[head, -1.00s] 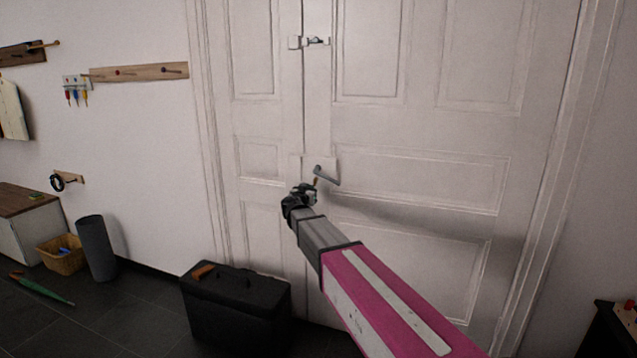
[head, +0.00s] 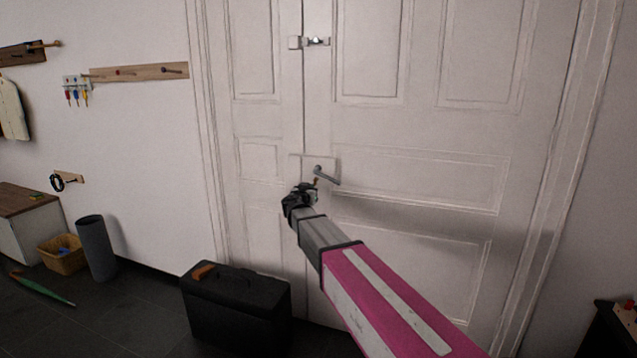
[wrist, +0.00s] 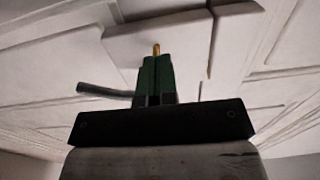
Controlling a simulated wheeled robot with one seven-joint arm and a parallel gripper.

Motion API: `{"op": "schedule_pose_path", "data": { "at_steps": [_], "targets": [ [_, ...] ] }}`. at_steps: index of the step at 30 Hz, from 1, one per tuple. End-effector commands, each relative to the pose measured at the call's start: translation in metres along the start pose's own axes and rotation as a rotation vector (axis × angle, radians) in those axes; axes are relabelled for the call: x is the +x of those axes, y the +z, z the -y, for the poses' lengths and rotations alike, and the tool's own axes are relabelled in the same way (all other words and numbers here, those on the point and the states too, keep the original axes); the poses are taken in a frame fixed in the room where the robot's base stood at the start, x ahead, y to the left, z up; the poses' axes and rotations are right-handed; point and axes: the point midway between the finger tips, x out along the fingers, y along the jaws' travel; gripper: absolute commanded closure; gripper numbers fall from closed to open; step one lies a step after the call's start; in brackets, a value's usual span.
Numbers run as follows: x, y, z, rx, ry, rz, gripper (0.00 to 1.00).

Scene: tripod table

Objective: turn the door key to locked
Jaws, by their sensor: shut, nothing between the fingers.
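The white door (head: 420,170) fills the middle of the head view. Its lever handle (head: 327,175) sits on a pale plate, and it shows as a dark bar in the wrist view (wrist: 102,91). A small brass-coloured bit, which looks like the key (wrist: 157,48), shows just past my fingertips. Its bow and the keyhole cannot be made out, so I cannot tell how it is turned. My gripper (wrist: 157,62) is shut with its green fingers together and empty, pointing at the key. In the head view my gripper (head: 312,187) is just below the handle.
A latch (head: 310,42) is higher on the door. A black case (head: 237,305) stands on the floor before the door. A grey bin (head: 96,248), a basket (head: 62,254) and a cabinet (head: 28,225) are at the left. Dark furniture (head: 612,328) is at the lower right.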

Motion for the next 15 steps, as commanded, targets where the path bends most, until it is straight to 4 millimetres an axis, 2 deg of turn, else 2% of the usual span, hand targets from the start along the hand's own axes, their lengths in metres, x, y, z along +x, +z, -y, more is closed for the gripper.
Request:
{"op": "schedule_pose_path", "data": {
  "at_steps": [15],
  "targets": [
    [0.000,0.001,-0.011,0.000,0.000,0.000,1.00]
  ]
}}
